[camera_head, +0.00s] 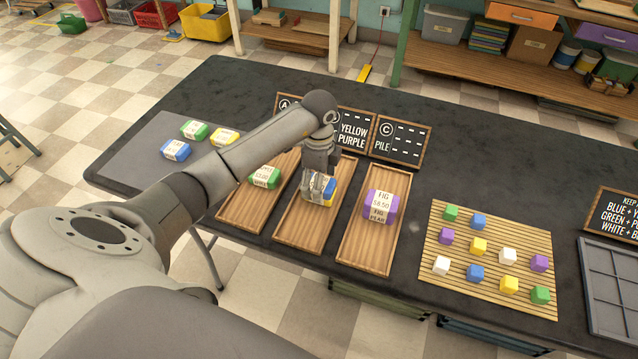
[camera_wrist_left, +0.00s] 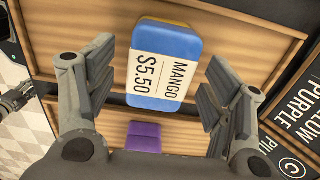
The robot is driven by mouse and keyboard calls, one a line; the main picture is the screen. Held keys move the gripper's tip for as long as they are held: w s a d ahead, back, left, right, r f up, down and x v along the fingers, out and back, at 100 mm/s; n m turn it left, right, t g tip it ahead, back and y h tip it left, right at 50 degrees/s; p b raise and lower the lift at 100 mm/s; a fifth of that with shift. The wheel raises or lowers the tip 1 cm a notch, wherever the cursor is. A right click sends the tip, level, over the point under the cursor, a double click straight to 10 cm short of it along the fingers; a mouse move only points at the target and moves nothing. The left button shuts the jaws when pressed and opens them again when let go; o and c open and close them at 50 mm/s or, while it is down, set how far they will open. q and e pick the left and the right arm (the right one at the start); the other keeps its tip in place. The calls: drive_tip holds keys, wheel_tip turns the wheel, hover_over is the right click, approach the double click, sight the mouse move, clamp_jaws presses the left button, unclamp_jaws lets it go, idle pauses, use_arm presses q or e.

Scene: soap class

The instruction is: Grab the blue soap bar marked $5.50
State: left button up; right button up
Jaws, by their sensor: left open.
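The blue soap bar (camera_wrist_left: 143,101) has a white label reading MANGO $5.50 and shows in the left wrist view. A yellow edge (camera_wrist_left: 164,22) shows behind its far end. In the head view the blue bar (camera_head: 329,187) sits with yellow in the middle wooden tray (camera_head: 295,235), partly hidden by my gripper. My left gripper (camera_head: 318,190) is over it. In the left wrist view its fingers (camera_wrist_left: 160,80) stand open on either side of the bar, with gaps visible on both sides.
A purple bar (camera_head: 382,206) is in the right tray (camera_head: 365,255) and a green bar (camera_head: 264,176) in the left tray. Another blue bar (camera_head: 175,150) lies on a grey mat at left. Signs (camera_head: 401,141) stand behind the trays. Small cubes cover a slatted mat (camera_head: 440,290).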

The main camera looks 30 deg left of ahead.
use_arm(q)
drive_tip(key=c, duration=1.1)
drive_tip(key=shift+c, duration=0.3)
